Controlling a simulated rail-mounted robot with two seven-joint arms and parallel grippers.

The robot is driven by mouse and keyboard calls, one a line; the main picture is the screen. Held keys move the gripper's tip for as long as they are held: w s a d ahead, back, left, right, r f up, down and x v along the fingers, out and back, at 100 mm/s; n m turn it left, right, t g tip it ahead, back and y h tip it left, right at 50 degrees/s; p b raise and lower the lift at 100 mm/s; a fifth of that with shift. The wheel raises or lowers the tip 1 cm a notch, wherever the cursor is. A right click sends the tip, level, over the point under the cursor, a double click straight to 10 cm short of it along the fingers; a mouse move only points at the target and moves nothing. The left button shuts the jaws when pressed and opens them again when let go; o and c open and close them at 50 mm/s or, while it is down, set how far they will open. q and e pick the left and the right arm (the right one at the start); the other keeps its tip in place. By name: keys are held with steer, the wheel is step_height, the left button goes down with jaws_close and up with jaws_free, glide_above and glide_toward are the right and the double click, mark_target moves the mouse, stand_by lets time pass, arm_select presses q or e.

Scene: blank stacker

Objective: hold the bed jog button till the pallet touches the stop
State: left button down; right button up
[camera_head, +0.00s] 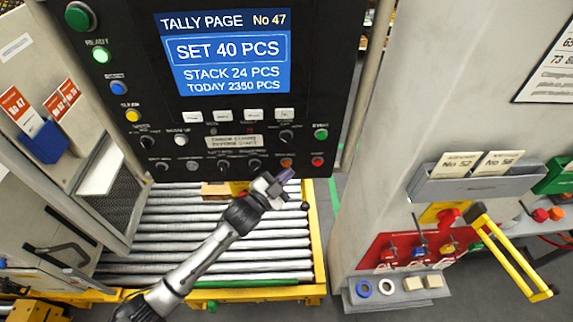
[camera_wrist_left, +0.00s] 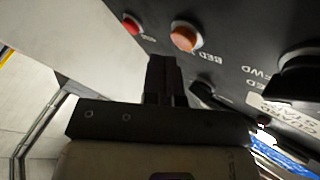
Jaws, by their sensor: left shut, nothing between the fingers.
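The orange bed jog button (camera_head: 287,163) is at the lower right of the black control panel. In the left wrist view it shows as a round orange cap (camera_wrist_left: 184,38) beside a label starting "BED". My left gripper (camera_head: 285,175) is shut and empty just below the button; its fingertips (camera_wrist_left: 164,62) show just below and left of the cap, apparently apart from it. A tan wooden piece (camera_head: 214,189), perhaps the pallet, shows at the far end of the roller bed (camera_head: 170,241), mostly hidden by the panel. I cannot make out the stop. My right gripper is not in view.
A red button (camera_head: 317,161) sits right of the jog button, and a green one (camera_head: 321,134) above it. A black switch lever (camera_wrist_left: 205,92) is close to the fingers. The panel screen (camera_head: 228,58) reads "SET 40 PCS". A yellow handle (camera_head: 512,257) stands at right.

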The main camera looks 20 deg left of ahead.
arm_select(q)
steer(key=shift+w+a, duration=0.1)
steer(key=shift+w, duration=0.15)
steer(key=shift+w+a, duration=0.1)
steer(key=shift+w, duration=0.1)
stand_by(0.6)
steer(key=shift+w+a, duration=0.1)
steer(key=shift+w, duration=0.05)
stand_by(0.6)
stand_by(2.5)
stand_by(0.7)
stand_by(0.7)
steer(key=shift+r, duration=0.1)
stand_by(0.5)
steer(key=shift+s+d+p, duration=0.35)
steer(key=shift+s+p, duration=0.2)
steer(key=shift+s, duration=0.2)
